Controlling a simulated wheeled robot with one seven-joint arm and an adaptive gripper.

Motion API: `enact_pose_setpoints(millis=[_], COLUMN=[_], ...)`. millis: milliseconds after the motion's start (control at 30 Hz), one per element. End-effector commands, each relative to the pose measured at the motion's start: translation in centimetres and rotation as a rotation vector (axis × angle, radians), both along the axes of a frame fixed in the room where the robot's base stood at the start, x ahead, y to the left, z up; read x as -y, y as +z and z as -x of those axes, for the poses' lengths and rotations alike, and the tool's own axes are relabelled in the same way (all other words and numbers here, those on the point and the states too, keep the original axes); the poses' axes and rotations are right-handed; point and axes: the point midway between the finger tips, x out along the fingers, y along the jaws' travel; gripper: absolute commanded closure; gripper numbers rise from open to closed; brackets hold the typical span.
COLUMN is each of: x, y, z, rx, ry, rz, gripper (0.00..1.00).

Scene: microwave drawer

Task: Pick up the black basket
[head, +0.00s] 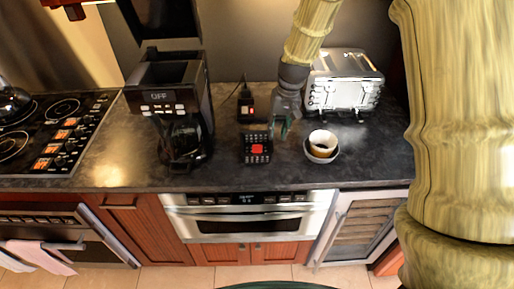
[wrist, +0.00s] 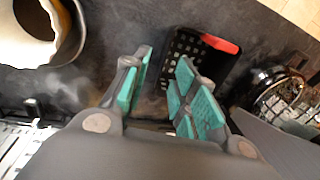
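The black basket (head: 256,158) is a small, dark holed container with a red part, on the dark countertop between the coffee maker and a small bowl. In the wrist view the basket (wrist: 182,42) shows its grid of holes and a red piece at one corner; my right-hand finger hides part of it. My gripper (head: 283,127) hangs just right of the basket. In the wrist view my gripper (wrist: 165,85) is open, its teal-padded fingers apart with nothing between them. I cannot tell its exact height above the counter.
A coffee maker (head: 170,95) stands left of the basket. A small black and red item (head: 246,108) with a cord is behind. A cooktop (head: 50,130) lies far left.

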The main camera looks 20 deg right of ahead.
Motion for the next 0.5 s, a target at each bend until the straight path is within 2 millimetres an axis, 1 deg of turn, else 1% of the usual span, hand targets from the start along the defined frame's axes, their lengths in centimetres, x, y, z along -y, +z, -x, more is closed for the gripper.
enact_pose_setpoints(millis=[33, 100, 367, 500], x=[-0.1, -0.2, -0.4, -0.8], y=[-0.6, -1.0, -1.8, -2.9], z=[0.0, -0.1, -0.1, -0.1], rx=[-0.004, -0.004, -0.004, -0.005], ry=[0.002, 0.002, 0.003, 0.002], rz=[0.0, 0.0, 0.001, 0.001], gripper=[0.72, 0.72, 0.72, 0.72])
